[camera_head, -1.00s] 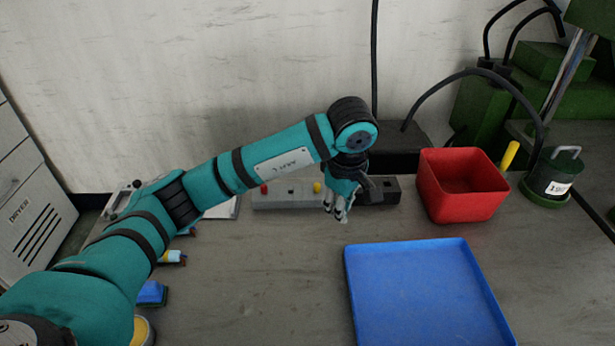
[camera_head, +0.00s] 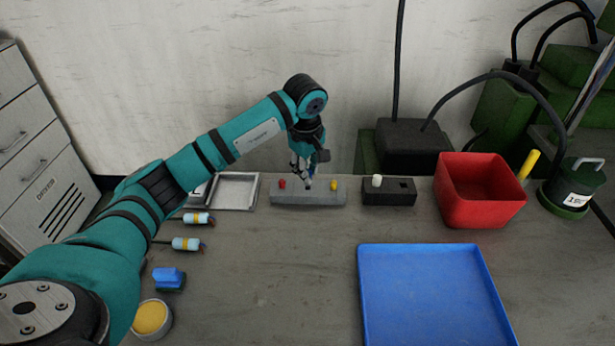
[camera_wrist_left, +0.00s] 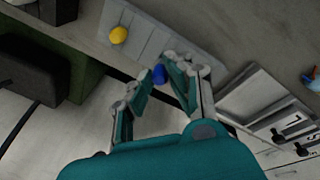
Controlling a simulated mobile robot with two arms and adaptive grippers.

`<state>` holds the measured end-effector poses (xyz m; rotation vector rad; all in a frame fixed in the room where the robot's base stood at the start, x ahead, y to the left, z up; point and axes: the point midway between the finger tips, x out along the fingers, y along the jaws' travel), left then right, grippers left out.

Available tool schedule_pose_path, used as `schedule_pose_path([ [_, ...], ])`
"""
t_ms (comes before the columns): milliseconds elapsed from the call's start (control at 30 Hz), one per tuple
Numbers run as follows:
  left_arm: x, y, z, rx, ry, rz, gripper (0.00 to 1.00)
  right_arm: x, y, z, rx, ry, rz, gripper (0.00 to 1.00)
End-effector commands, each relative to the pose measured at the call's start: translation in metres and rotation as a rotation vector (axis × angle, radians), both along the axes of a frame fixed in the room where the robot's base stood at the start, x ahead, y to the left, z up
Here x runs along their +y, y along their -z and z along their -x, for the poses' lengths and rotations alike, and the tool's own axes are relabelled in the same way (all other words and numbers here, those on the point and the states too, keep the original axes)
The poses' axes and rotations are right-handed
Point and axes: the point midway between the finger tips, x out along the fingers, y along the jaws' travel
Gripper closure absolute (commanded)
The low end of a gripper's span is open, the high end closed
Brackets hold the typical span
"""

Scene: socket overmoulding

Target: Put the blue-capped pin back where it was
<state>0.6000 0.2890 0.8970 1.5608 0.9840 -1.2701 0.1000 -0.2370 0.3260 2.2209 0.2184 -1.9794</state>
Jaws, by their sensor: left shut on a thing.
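My left gripper (camera_head: 308,182) is shut on the blue-capped pin, over the middle of the grey pin block (camera_head: 273,198). In the left wrist view the blue cap (camera_wrist_left: 160,73) shows between the fingertips, against the block (camera_wrist_left: 148,32). The pin's lower part is hidden, so I cannot tell whether it is in a hole. A red-capped pin (camera_head: 282,184) stands at the block's left and a yellow-capped pin (camera_head: 333,185) at its right; the yellow cap also shows in the left wrist view (camera_wrist_left: 118,35). My right gripper is out of view.
A black block (camera_head: 390,197) with a white-capped pin (camera_head: 377,181) stands right of the grey block. A red bin (camera_head: 478,205), a blue tray (camera_head: 430,250) and a metal tray (camera_head: 237,191) are around. The table's front middle is clear.

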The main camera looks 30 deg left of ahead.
Motion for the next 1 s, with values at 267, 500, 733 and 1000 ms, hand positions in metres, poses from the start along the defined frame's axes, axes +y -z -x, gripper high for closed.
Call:
schedule_pose_path([
  [267, 0.002, 0.034, 0.000, 0.002, 0.000, 0.000, 1.00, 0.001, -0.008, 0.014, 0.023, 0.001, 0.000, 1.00],
  [500, 0.002, 0.035, 0.000, 0.000, -0.001, 0.000, 1.00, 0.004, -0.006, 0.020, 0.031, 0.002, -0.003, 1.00],
  [733, 0.002, 0.037, 0.000, 0.001, -0.001, -0.001, 0.67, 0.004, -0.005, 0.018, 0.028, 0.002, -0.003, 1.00],
  [1000, 0.002, 0.037, 0.000, 0.001, -0.001, 0.000, 0.60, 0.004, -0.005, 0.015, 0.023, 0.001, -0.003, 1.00],
])
